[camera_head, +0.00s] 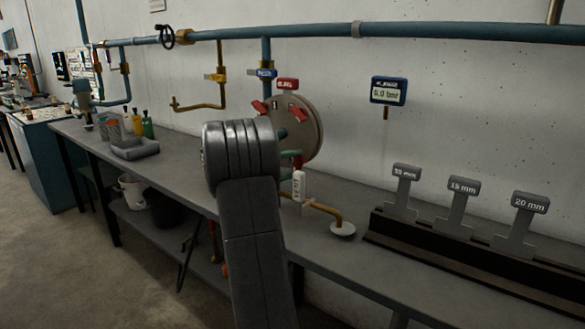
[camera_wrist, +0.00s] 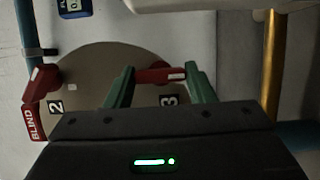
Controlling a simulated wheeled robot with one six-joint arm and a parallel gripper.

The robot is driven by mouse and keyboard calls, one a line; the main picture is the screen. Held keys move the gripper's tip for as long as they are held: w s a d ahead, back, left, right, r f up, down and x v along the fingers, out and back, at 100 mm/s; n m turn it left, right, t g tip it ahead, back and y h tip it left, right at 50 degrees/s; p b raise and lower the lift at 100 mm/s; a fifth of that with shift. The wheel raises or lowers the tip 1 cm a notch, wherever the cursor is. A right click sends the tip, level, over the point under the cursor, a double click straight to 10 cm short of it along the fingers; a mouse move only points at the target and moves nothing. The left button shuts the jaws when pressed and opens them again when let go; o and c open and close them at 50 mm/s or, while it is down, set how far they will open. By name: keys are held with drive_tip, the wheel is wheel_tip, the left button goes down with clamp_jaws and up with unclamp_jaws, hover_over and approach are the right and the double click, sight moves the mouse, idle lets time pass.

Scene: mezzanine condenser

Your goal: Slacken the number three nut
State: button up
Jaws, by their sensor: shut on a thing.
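The round grey-brown flange cover (camera_head: 311,128) stands upright behind the bench, partly hidden by my arm; it also shows in the wrist view (camera_wrist: 90,68). The red number three nut (camera_wrist: 158,76) is a winged piece above the black "3" label (camera_wrist: 168,100). My gripper (camera_wrist: 160,71) has its green fingers on both sides of this nut and is shut on it. Another red nut (camera_wrist: 42,83) sits near the "2" label (camera_wrist: 56,106), clear of my fingers. In the head view, two red nuts show on the upper cover, one at the left (camera_head: 261,107).
A red "BLIND" tag (camera_wrist: 33,123) hangs beside the cover. A white vent tag (camera_head: 298,186) and brass pipe (camera_head: 325,209) are close to my arm. A gauge reads 5.0 bar (camera_head: 388,91). Labelled wrench holders (camera_head: 460,205) stand right on the bench.

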drive_tip(key=n, duration=0.2)
drive_tip(key=n+t+h, duration=0.1)
drive_tip(key=n, duration=0.1)
drive_tip(key=shift+f+n, duration=0.2)
drive_tip(key=shift+n, duration=0.2)
drive_tip(key=shift+f+n+t+h, duration=0.15)
drive_tip(key=shift+n+t, duration=0.35)
drive_tip(key=shift+n, duration=0.6)
drive_tip(key=shift+r+n+t+h, duration=0.15)
drive_tip(key=shift+n+t, duration=0.35)
drive_tip(key=shift+n, duration=0.6)
drive_tip(key=shift+f, duration=0.1)
drive_tip(key=o, duration=1)
drive_tip(key=shift+s, duration=0.1)
drive_tip(key=v, duration=1.3)
drive_tip(key=shift+s+a+f, duration=0.1)
drive_tip(key=shift+s+a, duration=0.15)
